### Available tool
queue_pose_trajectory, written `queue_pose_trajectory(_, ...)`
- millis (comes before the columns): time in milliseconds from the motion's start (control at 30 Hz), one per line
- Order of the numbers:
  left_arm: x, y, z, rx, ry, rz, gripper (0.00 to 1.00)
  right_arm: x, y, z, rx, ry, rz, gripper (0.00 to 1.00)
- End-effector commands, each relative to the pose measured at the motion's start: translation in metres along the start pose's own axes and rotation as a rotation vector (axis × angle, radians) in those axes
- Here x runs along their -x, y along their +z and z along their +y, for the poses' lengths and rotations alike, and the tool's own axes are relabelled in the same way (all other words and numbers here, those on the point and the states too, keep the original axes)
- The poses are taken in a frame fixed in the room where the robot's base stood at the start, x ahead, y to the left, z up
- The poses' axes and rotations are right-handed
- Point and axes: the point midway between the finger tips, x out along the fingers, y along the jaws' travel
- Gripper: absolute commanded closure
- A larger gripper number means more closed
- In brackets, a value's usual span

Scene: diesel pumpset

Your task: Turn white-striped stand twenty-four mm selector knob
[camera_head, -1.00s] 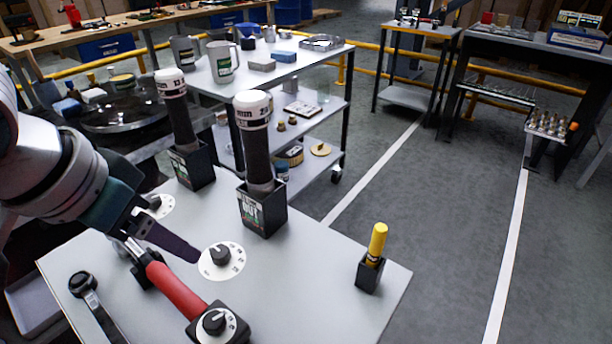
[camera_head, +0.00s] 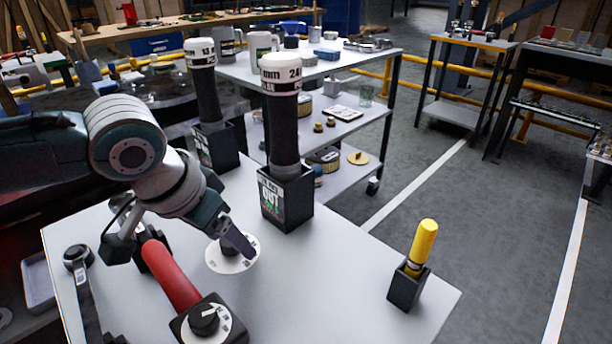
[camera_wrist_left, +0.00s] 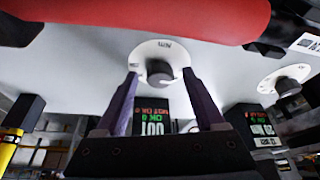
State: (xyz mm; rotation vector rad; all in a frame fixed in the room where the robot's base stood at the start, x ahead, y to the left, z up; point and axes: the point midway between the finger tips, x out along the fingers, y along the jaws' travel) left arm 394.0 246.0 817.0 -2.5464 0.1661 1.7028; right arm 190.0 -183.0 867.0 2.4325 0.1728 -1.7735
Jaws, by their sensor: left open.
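The 24 mm stand (camera_head: 287,198) is a black box with an "OUT" label, holding a black-handled gauge with a white top marked "mm 24". Its selector knob (camera_head: 230,246) sits on a white dial (camera_head: 218,262) in front of it on the table. In the left wrist view the dark round knob (camera_wrist_left: 160,72) shows between the fingers, with the white dial around it. My left gripper (camera_head: 243,248) is open, one finger on each side of the knob; whether they touch it I cannot tell. The fingers partly hide the knob in the head view. My right gripper is not in view.
A yellow-handled piece (camera_head: 421,248) stands at the right.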

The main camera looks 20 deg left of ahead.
Motion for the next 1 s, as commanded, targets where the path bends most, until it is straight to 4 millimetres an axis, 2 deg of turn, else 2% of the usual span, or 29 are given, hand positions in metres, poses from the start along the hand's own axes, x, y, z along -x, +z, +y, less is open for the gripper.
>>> queue_pose_trajectory(267,-0.0008,-0.0004,0.0002,0.0,0.0,0.001,0.31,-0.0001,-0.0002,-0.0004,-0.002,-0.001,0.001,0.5)
queue_pose_trajectory(867,-0.0007,-0.0002,0.0001,0.0,0.0,0.0,0.99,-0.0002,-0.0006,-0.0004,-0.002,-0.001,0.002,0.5)
queue_pose_trajectory(1000,-0.0007,-0.0002,0.0002,0.0,0.0,0.0,1.0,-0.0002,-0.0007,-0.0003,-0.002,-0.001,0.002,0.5)
